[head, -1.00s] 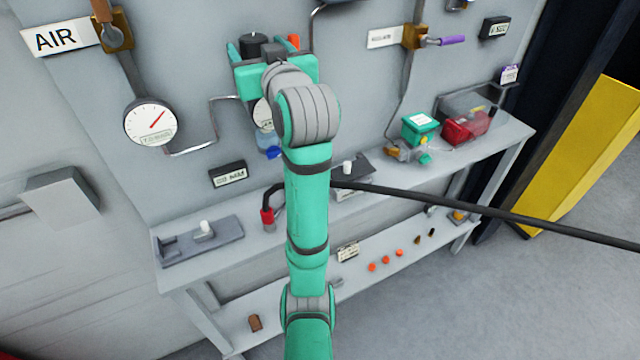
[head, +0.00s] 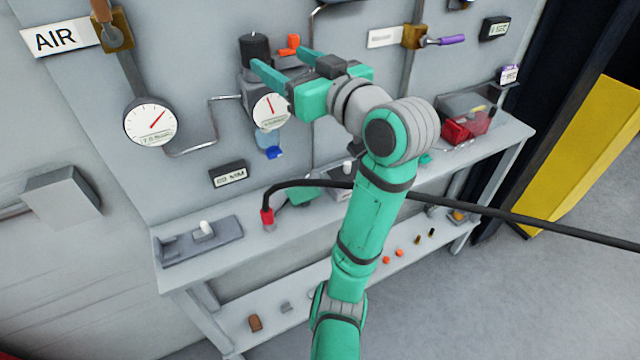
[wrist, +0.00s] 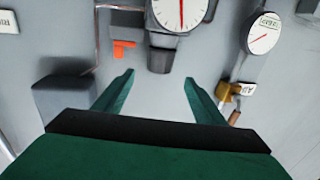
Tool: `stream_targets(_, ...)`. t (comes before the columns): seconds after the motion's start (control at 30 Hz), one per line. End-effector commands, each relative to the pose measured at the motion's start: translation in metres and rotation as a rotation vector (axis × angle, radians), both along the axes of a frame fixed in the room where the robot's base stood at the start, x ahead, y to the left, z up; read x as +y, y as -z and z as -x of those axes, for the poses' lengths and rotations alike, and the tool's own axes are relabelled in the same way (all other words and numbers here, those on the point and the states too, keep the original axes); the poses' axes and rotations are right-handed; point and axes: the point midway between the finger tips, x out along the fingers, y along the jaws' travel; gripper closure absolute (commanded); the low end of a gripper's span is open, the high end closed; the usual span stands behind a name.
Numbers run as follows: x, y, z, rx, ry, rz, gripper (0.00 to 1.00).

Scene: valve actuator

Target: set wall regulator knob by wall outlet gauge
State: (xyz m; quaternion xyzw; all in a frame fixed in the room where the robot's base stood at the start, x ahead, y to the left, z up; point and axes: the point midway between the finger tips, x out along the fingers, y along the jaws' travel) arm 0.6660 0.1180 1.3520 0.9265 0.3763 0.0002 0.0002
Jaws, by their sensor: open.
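The wall regulator's black knob (head: 255,48) sits on top of its grey body, left of my gripper in the head view. In the wrist view the dark knob (wrist: 160,59) lies beyond the fingertips, roughly between them. The outlet gauge (head: 270,109) is below it, a white dial with a red needle pointing nearly straight up; its dial (wrist: 181,10) is cut by the top edge of the wrist view. My gripper (head: 281,61) is open and empty, its fingers pointing left toward the regulator. I cannot tell whether a finger touches the knob.
A second gauge (head: 150,123) hangs at left, below the AIR sign (head: 56,37) and a brass valve (head: 115,30). An orange part (head: 289,45) is right of the knob. A blue-bottomed bowl (head: 269,145) hangs below. A black hose (head: 500,213) crosses before the bench.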

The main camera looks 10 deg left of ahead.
Motion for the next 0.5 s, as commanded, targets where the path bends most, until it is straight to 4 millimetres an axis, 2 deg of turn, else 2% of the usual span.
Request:
stream_targets(0.1,-0.016,0.0,0.015,-0.001,0.003,0.0,0.36)
stream_targets(0.5,-0.023,0.068,0.002,0.067,0.087,-0.082,0.36)
